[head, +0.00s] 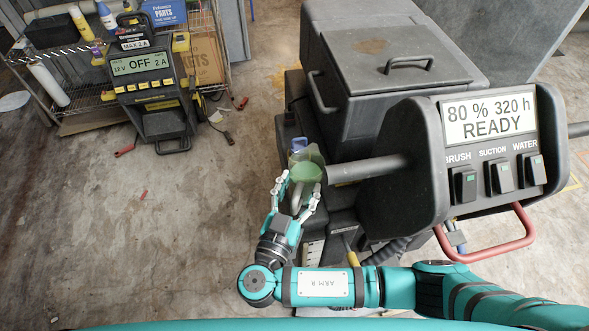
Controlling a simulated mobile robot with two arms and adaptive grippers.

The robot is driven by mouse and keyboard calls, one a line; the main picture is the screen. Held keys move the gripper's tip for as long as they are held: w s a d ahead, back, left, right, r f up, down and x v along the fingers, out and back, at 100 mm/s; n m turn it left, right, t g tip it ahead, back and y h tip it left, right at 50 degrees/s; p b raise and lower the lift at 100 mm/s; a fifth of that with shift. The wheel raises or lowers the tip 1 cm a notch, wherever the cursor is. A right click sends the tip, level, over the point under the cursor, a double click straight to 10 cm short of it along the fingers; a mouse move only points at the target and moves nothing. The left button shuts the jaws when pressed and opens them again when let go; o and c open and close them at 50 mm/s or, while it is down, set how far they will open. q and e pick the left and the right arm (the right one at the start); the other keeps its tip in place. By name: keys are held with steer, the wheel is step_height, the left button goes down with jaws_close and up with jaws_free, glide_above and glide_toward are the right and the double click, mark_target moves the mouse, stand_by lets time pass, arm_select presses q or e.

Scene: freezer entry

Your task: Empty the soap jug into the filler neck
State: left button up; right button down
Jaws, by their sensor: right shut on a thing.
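The soap jug (306,173), pale and translucent with green showing in it, is at the side of the dark floor-cleaning machine. My right gripper (298,187) is shut on the jug, with one finger on each side. A small blue part (298,146) shows just behind the jug; I cannot tell if it belongs to the filler neck. The neck's opening is not clearly visible, and I cannot tell whether soap is flowing. My left gripper is not in view.
The machine's tank lid (400,65) and control panel (490,120), reading READY, stand to the right, with a red handle (490,240) below. A battery charger (145,85) reading OFF stands by a wire shelf (75,110). Floor at the left is mostly clear.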

steer(key=shift+w+r, duration=0.1)
steer(key=shift+w, duration=0.1)
steer(key=shift+w+a, duration=0.1)
steer(key=shift+r+g+p, duration=0.3)
steer(key=shift+g+p, duration=0.1)
steer(key=shift+p, duration=0.55)
steer(key=shift+s+g+y+p, duration=0.25)
steer(key=shift+g+p, duration=0.25)
steer(key=shift+p, duration=0.35)
steer(key=g+y+p, duration=0.1)
steer(key=g+p, duration=0.2)
steer(key=shift+w+p, duration=0.1)
steer(key=shift+p, duration=0.3)
steer(key=f+g, duration=0.1)
steer(key=g+y, duration=0.1)
steer(key=w+f+g, duration=0.1)
steer(key=shift+w+d+f+y, duration=0.1)
steer(key=shift+d+f+y, duration=0.15)
steer(key=shift+f, duration=0.2)
steer(key=shift+f+p, duration=0.15)
steer(key=shift+p, duration=0.15)
